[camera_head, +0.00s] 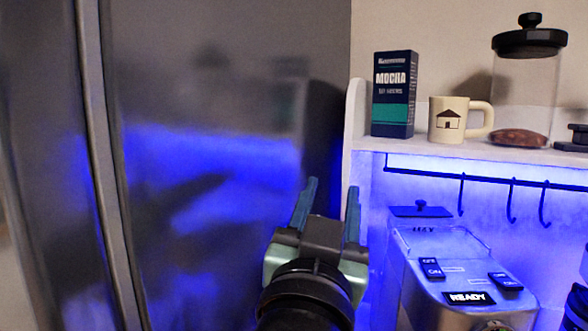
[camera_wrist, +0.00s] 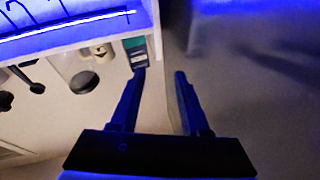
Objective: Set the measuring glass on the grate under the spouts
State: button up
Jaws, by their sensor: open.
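My gripper (camera_head: 331,188) is raised in front of the fridge's right edge, to the left of the espresso machine (camera_head: 458,262). Its two blue fingers are apart with nothing between them; the wrist view also shows the open gripper (camera_wrist: 160,74). The machine's top shows a clear tank marked MAX, ON/OFF switches and a READY sign. Its spouts and grate are below the head view and not seen. I cannot make out a measuring glass in either view.
A large dark fridge (camera_head: 210,190) fills the left. Above the machine, a white shelf (camera_head: 450,152) holds a mocha box (camera_head: 393,95), a house mug (camera_head: 455,121) and a lidded glass jar (camera_head: 528,85). A rail with hooks (camera_head: 511,200) hangs beneath it.

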jog(key=s+a+r+n+t+y, duration=0.2)
jog(key=s+r+t, duration=0.1)
jog(key=s+r, duration=0.3)
jog(key=s+a+r+n+t+y, duration=0.2)
jog(key=s+r+t+y, duration=0.1)
jog(key=s+r, duration=0.3)
jog(key=shift+s+r+n+t, duration=0.2)
jog(key=shift+s+n+t, duration=0.2)
jog(key=shift+s, duration=0.1)
notch_tip(320, 180, up, 4)
jog(key=p, duration=0.3)
jog(key=shift+a+f+p, duration=0.1)
jog(key=shift+f+p, duration=0.05)
jog(key=shift+p, duration=0.25)
